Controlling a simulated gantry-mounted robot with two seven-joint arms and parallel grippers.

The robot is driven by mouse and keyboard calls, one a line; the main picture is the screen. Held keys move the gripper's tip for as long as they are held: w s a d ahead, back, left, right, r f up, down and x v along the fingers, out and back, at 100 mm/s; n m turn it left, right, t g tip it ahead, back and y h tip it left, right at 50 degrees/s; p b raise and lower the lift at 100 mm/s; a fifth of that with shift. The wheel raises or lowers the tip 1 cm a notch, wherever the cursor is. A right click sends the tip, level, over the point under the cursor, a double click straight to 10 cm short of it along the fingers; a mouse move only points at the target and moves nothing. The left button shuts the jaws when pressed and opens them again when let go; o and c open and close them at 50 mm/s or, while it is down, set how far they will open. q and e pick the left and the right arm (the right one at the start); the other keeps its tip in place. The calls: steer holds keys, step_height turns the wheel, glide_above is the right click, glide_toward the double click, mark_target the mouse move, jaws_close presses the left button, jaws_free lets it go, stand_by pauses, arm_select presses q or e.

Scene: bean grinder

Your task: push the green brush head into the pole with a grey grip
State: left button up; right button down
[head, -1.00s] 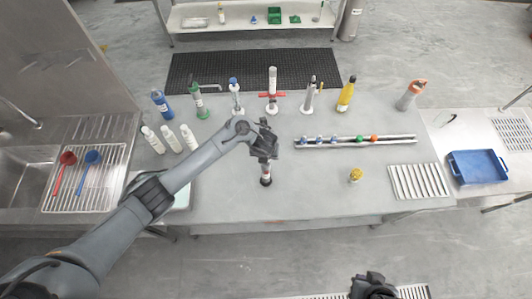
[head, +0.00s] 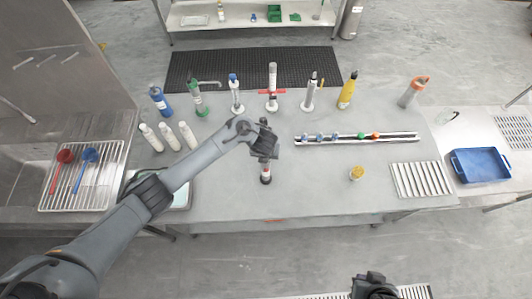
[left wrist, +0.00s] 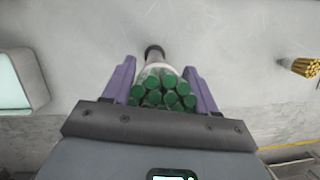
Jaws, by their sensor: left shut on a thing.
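My left gripper (head: 264,146) is shut on the green brush head over the front middle of the table. In the left wrist view its purple fingers flank the green brush head (left wrist: 162,92), whose green tuft ends face the camera. A pale collar and a dark tip point away beyond it. I cannot pick out the pole with a grey grip with certainty. My right gripper (head: 374,285) is at the bottom edge, and its fingers are unclear.
A yellow-tufted piece (head: 357,173) stands to the right. A metal rail (head: 345,143) with small coloured pieces lies behind it. Bottles and upright tools, including a red-collared one (head: 272,85), line the back edge. A slotted plate (head: 421,180) lies at the right.

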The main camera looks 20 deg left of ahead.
arm_select(q)
steer(key=shift+f, duration=0.25)
steer(key=o, duration=1.1)
steer(key=p+v, duration=0.4)
steer(key=v, duration=0.5)
steer(key=shift+r, duration=0.35)
steer(key=shift+s+r+p, duration=0.3)
steer(key=shift+r+p, duration=0.25)
steer(key=shift+p, duration=0.25)
